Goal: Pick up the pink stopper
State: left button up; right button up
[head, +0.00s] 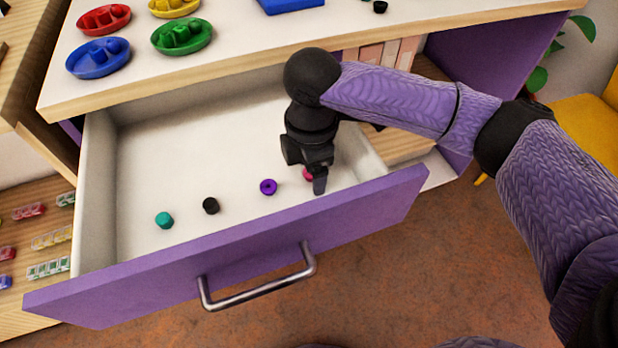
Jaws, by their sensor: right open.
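The pink stopper (307,174) lies on the floor of the open drawer, near its front right, mostly hidden behind my right gripper. My right gripper (312,178) points down into the drawer, right at the pink stopper. Its jaws are open; whether a finger touches the stopper I cannot tell. A purple stopper (268,187), a black stopper (211,206) and a teal stopper (164,220) lie to the left of it in a row along the drawer front. My left gripper is not in view.
The purple drawer front (150,265) with its metal handle (258,290) stands up before the stoppers. The white desktop (240,40) overhangs the back of the drawer and carries round trays in red, blue, green and yellow. The drawer's back left floor is clear.

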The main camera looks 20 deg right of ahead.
jog(key=shift+r, duration=0.1)
grip_shut()
